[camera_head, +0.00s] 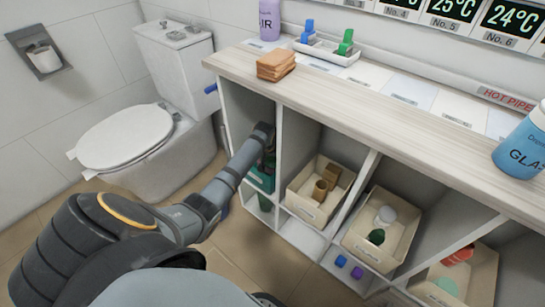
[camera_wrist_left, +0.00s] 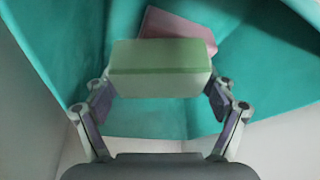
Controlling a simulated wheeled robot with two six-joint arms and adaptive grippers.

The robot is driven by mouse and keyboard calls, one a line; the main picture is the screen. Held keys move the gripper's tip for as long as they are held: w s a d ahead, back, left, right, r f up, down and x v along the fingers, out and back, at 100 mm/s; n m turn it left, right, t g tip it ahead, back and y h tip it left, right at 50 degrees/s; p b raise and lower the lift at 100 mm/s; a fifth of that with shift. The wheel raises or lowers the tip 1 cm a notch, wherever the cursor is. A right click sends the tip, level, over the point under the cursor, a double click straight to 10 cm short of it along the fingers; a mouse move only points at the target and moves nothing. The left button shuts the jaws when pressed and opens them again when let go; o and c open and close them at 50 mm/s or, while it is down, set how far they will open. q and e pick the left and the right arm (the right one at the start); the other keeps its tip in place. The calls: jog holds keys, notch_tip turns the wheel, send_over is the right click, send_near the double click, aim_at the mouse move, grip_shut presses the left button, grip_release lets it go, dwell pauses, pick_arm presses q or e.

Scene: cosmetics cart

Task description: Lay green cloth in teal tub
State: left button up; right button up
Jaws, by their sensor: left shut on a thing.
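My left gripper (camera_head: 268,148) reaches into the leftmost cubby of the shelf, over the teal tub (camera_head: 260,181), and its fingertips are mostly hidden there in the head view. In the left wrist view the gripper (camera_wrist_left: 160,95) is shut on the green cloth (camera_wrist_left: 160,68), a pale green folded block held level between the two fingers. The teal tub's walls (camera_wrist_left: 55,40) surround the cloth in that view. A pink piece (camera_wrist_left: 180,25) shows just beyond the cloth in the tub. I cannot tell whether the cloth touches the tub's floor. My right gripper is not in view.
Cream bins (camera_head: 306,207) with small items fill the cubbies to the right, between upright dividers. A toilet (camera_head: 135,135) stands at the left.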

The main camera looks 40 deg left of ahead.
pick_arm(q)
jog(key=shift+f, duration=0.3)
jog(key=o, duration=0.8)
jog(key=shift+o, duration=0.2)
jog(key=shift+r, duration=0.3)
jog(key=p+v, duration=0.1)
jog(key=v, duration=0.2)
jog(key=shift+w+a+r+p, duration=0.1)
jog(key=shift+r+p, duration=0.3)
jog(key=p+v, duration=0.3)
jog(key=v, duration=0.6)
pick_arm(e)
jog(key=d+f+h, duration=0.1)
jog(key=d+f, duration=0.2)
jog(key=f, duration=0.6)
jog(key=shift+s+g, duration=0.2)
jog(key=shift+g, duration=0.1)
